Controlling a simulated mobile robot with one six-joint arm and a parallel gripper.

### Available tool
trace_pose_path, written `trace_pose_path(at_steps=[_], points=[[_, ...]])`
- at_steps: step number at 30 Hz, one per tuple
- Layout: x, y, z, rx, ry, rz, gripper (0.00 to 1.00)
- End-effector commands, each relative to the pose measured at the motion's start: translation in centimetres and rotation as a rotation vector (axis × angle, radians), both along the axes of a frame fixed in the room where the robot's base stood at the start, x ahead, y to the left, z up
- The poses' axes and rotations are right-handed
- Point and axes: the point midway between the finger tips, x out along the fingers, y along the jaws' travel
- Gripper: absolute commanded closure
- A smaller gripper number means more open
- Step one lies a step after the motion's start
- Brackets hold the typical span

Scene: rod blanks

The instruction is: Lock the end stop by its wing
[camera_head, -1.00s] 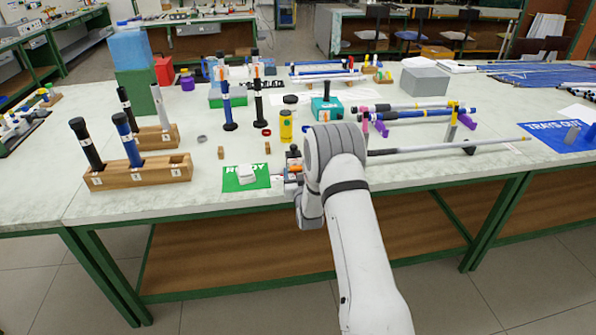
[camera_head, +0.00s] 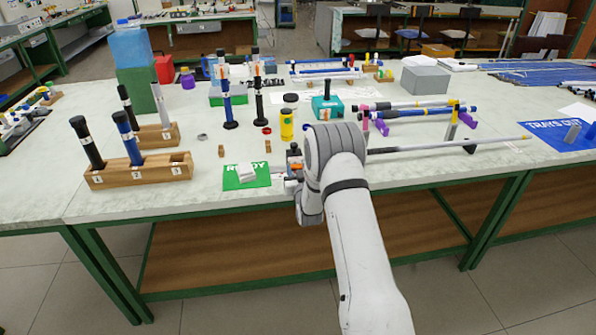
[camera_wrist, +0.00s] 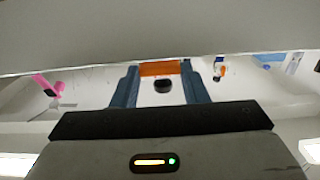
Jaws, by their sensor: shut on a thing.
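The end stop (camera_head: 293,153) is a dark block at the near edge of the table, left of my wrist in the head view. Its orange wing (camera_head: 297,167) shows beside my wrist, and my arm hides part of the stop. In the wrist view the orange wing (camera_wrist: 160,68) lies across between the two blue-grey fingers of my gripper (camera_wrist: 160,78), which is shut on it. A small dark round part (camera_wrist: 163,86) shows just below the wing. I cannot tell from these views whether the wing is turned to its locked position.
A grey rod (camera_head: 440,145) lies to the right of my arm. The green READY mat (camera_head: 240,184) with a white item is just left of the stop. A wooden rod rack (camera_head: 140,176) stands farther left. A yellow cylinder (camera_head: 287,126) stands behind.

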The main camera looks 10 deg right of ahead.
Motion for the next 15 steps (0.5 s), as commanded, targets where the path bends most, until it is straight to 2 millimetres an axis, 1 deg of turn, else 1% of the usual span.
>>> trace_pose_path(at_steps=[5,15], points=[[0.02,-0.06,-0.55,0.059,-0.001,0.000,0.83],[0.05,-0.21,-0.55,0.309,-0.004,-0.001,0.83]])
